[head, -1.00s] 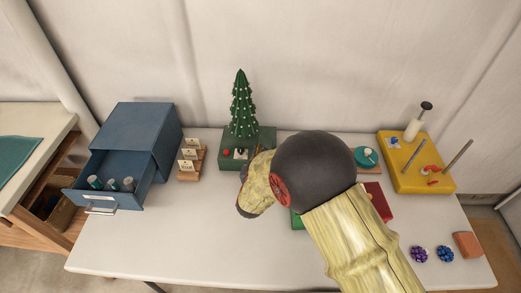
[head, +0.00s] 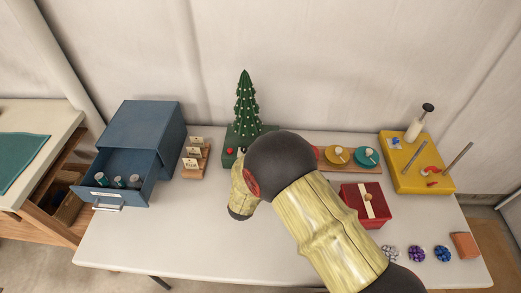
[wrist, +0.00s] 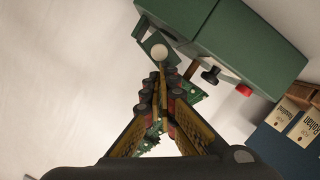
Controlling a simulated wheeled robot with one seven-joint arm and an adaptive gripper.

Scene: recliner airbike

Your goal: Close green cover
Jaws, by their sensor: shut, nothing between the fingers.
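The green box (head: 238,148) stands at the back of the table, with a small tree (head: 246,105) above it. My arm hides part of its front. In the wrist view the green box (wrist: 250,42) fills the top right, with a red button (wrist: 243,90) and a black knob (wrist: 210,75). A white ball (wrist: 159,52) shows beside a green edge; I cannot tell which part is the cover or how far it stands open. My gripper (wrist: 162,70) is shut and empty, its tips close to the ball. Contact is unclear. Speckled green pieces show behind the fingers.
A blue cabinet (head: 150,125) with its drawer open stands left, beside a card stand (head: 195,160). A red box (head: 366,204), a wooden board with discs (head: 348,168), a yellow tray (head: 408,178) and several small items are on the right. The front left of the table is clear.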

